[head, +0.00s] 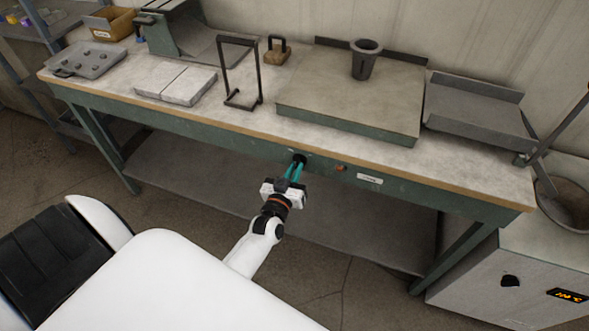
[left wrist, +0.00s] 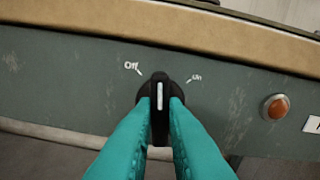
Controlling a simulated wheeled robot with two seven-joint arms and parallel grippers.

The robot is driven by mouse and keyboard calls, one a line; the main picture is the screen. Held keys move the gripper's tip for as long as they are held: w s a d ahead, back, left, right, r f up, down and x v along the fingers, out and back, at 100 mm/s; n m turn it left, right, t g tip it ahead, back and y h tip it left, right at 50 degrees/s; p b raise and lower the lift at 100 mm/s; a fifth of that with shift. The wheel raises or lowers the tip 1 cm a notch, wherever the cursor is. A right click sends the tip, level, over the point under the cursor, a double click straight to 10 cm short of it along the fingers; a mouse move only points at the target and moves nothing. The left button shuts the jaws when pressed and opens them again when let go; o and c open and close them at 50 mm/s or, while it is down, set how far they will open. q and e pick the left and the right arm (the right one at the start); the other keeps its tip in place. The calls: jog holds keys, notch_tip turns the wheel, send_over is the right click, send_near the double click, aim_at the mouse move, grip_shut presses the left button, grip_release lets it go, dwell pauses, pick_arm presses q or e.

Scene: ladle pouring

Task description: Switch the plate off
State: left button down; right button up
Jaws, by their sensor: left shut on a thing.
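The plate (head: 320,90) is a broad, flat slab with a green front edge on the workbench, and a dark grey cup (head: 366,62) stands on it. The plate's black rotary knob (left wrist: 160,84) is on the green bench front, with Off and On marks above it. Its white pointer line points upward in the left wrist view, between the two marks. My left gripper (head: 297,163) has its teal fingers closed on the knob from both sides; they also show in the left wrist view (left wrist: 160,122). The fingers hide the knob's lower sides. My right gripper is not in view.
An orange lamp (left wrist: 277,107) sits right of the knob; I cannot tell if it is lit. A grey tray (head: 475,110), a black wire stand (head: 241,72) and pale blocks (head: 175,83) are on the bench. A furnace box (head: 500,285) with a lit display stands at right.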

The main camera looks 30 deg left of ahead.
pick_arm(q)
jog(key=n, duration=0.7)
dwell(0.6)
jog(key=c, duration=1.5)
grip_release()
jog(key=shift+o, duration=0.2)
jog(key=b+v, duration=0.1)
jog(key=v, duration=1.1)
